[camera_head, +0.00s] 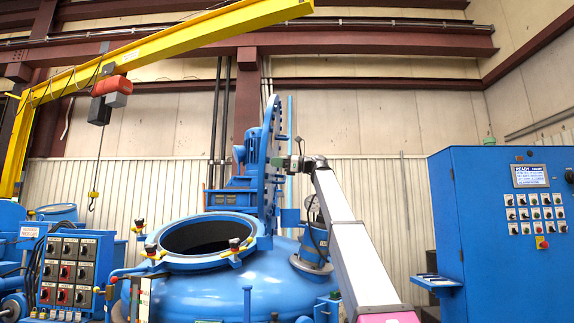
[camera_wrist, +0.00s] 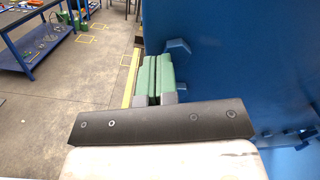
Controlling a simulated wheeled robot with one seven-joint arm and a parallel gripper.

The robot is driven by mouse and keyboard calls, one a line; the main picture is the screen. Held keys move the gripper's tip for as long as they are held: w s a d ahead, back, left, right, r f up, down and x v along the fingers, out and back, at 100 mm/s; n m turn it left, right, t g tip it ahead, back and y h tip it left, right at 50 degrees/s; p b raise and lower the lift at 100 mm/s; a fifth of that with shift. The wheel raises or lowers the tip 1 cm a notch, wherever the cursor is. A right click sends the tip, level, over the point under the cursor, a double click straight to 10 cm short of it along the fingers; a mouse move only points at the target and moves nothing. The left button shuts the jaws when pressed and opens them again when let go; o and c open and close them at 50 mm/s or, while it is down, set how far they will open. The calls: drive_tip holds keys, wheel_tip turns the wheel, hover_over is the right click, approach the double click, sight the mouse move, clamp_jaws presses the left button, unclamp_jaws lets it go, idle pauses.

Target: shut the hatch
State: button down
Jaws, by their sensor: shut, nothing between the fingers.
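The hatch (camera_head: 270,165) is a blue round lid with bolts along its rim. It stands upright, seen nearly edge-on, at the back right of the round opening (camera_head: 208,236) in the blue furnace vessel, so the opening is uncovered. My gripper (camera_head: 277,162) is at the right side of the hatch, about mid-height. In the wrist view my gripper (camera_wrist: 153,72) shows green finger pads shut together with nothing between them. A blue bolted surface (camera_wrist: 240,70), apparently the hatch, is close on their right. I cannot tell whether the fingers touch it.
A yellow crane (camera_head: 150,55) with a red hoist (camera_head: 112,86) hangs at the upper left. A control box (camera_head: 68,270) stands at the left and a blue cabinet (camera_head: 500,230) at the right. Clamps (camera_head: 234,244) sit around the opening's rim.

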drive_tip(key=shift+a, duration=0.75)
